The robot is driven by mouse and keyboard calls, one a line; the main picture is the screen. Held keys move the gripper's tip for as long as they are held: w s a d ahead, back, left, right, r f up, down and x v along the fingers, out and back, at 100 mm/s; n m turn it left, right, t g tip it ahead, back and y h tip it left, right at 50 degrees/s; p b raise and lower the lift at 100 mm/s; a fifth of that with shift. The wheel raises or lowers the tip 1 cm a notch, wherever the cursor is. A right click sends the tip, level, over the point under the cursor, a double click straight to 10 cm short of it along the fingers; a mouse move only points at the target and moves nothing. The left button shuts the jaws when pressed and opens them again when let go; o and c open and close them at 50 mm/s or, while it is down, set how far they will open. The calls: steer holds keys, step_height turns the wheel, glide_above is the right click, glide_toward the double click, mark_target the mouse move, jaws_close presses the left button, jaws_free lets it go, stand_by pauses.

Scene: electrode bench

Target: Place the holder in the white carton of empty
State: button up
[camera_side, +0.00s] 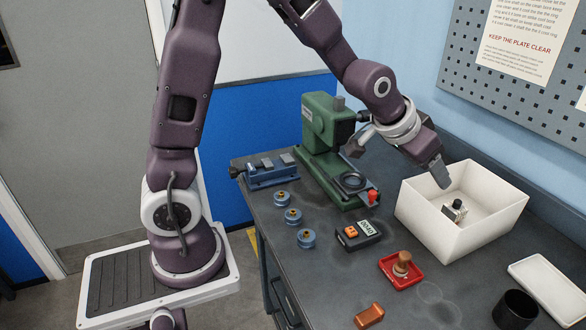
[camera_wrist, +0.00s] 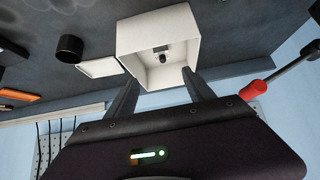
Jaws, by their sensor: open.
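The white carton (camera_side: 478,235) stands open-topped at the right of the bench. The holder, a small metallic block with a black knob (camera_side: 456,209), sits on the carton's floor. In the wrist view the carton (camera_wrist: 135,37) shows beyond my fingers, with the holder (camera_wrist: 162,56) inside it. My gripper (camera_side: 438,180) is at the carton's back left rim, above and behind the holder. Its fingers (camera_wrist: 158,86) are spread with nothing between them, and the holder is apart from them.
A green press (camera_side: 325,130) stands left of the carton, with a red-ended handle (camera_side: 373,196). A black box with an orange button (camera_side: 357,236), a red tray (camera_side: 402,281), an orange block (camera_side: 369,316), a white lid (camera_side: 548,286) and a black cup (camera_side: 515,310) lie in front.

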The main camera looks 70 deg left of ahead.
steer(key=s+r+g, duration=0.1)
steer(key=s+r, duration=0.2)
steer(key=s, duration=1.2)
steer(key=s+a+r+g, duration=0.1)
steer(key=s+r, duration=0.2)
steer(key=s, duration=1.2)
steer(key=shift+a+r+g, duration=0.15)
steer(key=shift+a+g, duration=0.05)
steer(key=shift+g, duration=0.1)
